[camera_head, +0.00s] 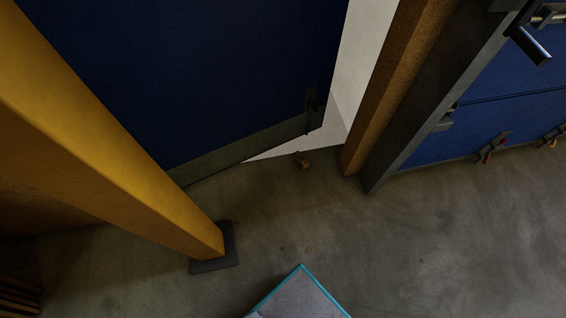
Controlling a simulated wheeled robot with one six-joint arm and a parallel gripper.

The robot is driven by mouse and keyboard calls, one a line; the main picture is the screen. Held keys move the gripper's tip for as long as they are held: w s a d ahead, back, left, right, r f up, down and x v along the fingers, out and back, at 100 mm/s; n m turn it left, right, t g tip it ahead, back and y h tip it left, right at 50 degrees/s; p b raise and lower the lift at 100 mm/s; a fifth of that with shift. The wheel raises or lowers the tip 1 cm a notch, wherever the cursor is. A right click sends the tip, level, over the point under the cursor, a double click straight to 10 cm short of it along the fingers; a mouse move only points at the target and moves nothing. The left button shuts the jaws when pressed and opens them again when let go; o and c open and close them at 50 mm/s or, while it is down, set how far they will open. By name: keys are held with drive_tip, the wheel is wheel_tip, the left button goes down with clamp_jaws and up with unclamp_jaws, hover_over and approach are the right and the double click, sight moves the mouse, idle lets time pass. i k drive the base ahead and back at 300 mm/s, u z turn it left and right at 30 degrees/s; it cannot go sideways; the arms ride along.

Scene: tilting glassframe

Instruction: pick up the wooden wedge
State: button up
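My gripper is not in view.
A large yellow post (120,140) on a dark base plate (214,250) stands at the left. A brown post (395,80) and dark frame stand right. Floor (430,240) in front is clear.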

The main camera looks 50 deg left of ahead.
sight(303, 164)
drive_tip(key=u, duration=1.4)
drive_tip(key=i, duration=1)
